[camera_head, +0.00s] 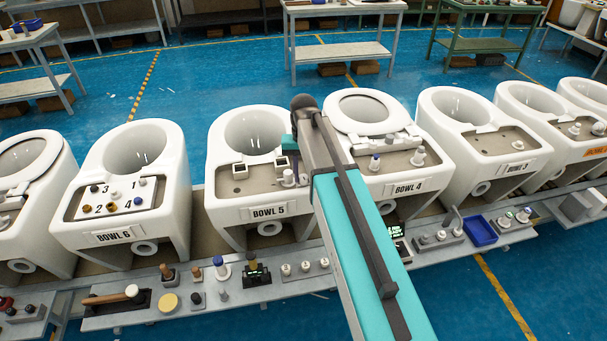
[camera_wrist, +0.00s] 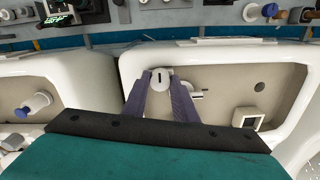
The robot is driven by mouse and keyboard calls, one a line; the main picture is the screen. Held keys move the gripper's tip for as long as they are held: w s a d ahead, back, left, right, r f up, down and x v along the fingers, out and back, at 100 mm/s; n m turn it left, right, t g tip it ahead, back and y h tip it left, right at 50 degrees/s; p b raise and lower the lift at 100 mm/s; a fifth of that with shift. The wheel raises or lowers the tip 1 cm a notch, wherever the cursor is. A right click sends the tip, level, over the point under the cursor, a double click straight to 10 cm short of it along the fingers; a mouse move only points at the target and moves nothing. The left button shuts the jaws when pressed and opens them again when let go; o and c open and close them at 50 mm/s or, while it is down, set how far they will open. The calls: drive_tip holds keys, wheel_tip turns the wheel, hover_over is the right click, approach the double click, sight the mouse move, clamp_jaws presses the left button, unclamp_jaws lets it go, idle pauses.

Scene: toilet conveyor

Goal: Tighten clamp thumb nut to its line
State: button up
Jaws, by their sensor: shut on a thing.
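A pale grey round nut (camera_wrist: 160,77) with a dark mark on its top sits between the tips of my gripper (camera_wrist: 161,85) in the wrist view. The two purple fingers are shut on it from both sides. A short bent metal piece (camera_wrist: 196,94) sticks out just right of the fingers. The nut is over the grey deck of Bowl 5 (camera_head: 240,185), near one side of it. In the head view my arm covers part of this area, and a small pale fitting (camera_head: 288,177) shows beside it. I cannot make out the line on the clamp.
A square socket (camera_wrist: 248,118) and a hole (camera_wrist: 259,86) are on the same deck. A shelf with tools and fittings (camera_head: 190,300) runs along the front of the bowls.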

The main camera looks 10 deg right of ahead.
sight(304, 177)
drive_tip(key=shift+a, duration=0.1)
drive_tip(key=o, duration=1)
drive_tip(key=shift+o, duration=0.2)
drive_tip(key=shift+r, duration=0.1)
wheel_tip(304, 177, up, 14)
drive_tip(key=p, duration=0.7)
drive_tip(key=shift+p, duration=0.3)
drive_tip(key=shift+f, duration=0.3)
